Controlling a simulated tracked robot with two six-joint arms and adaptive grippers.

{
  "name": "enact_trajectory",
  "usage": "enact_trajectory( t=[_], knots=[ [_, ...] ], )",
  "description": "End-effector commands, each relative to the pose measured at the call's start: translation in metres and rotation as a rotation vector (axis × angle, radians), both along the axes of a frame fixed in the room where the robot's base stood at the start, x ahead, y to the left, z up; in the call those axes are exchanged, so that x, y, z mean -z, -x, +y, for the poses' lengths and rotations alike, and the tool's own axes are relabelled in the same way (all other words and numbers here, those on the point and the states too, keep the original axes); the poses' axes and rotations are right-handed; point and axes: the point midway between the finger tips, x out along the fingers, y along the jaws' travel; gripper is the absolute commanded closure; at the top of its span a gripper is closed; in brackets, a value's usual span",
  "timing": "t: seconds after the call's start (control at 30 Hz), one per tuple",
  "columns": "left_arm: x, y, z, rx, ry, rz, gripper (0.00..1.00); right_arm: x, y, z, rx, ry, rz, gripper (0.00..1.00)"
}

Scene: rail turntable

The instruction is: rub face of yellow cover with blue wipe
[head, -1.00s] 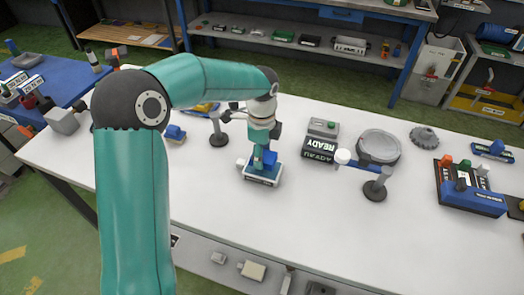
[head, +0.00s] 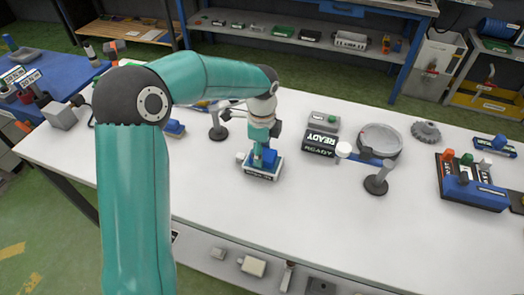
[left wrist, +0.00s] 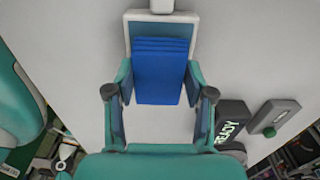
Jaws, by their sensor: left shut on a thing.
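The blue wipe (left wrist: 160,78) is a folded pad between the fingers of my left gripper (left wrist: 160,100) in the left wrist view. It stands at a white and grey tray (left wrist: 190,17). In the head view, my left gripper (head: 262,150) is low over the same tray (head: 262,174), shut on the wipe (head: 267,158). I cannot tell whether the wipe is clear of the tray. I cannot make out the yellow cover clearly; part of the table behind my left arm is hidden. My right gripper is not in view.
A blue box (head: 472,190) is farther right. The front middle of the white table (head: 310,220) is clear.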

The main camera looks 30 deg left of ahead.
Motion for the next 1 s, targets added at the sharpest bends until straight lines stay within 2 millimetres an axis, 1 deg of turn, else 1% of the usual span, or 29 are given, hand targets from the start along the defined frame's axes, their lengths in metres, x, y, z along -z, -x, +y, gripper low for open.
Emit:
enact_trajectory(
  t=[0.7, 1.0],
  knots=[
    [0.0086, -0.0001, 0.0001, 0.000, 0.000, 0.000, 0.75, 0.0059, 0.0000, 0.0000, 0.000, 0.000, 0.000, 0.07],
    [0.0081, 0.0000, 0.0000, 0.000, 0.000, 0.000, 0.75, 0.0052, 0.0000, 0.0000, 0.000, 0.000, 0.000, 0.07]
  ],
)
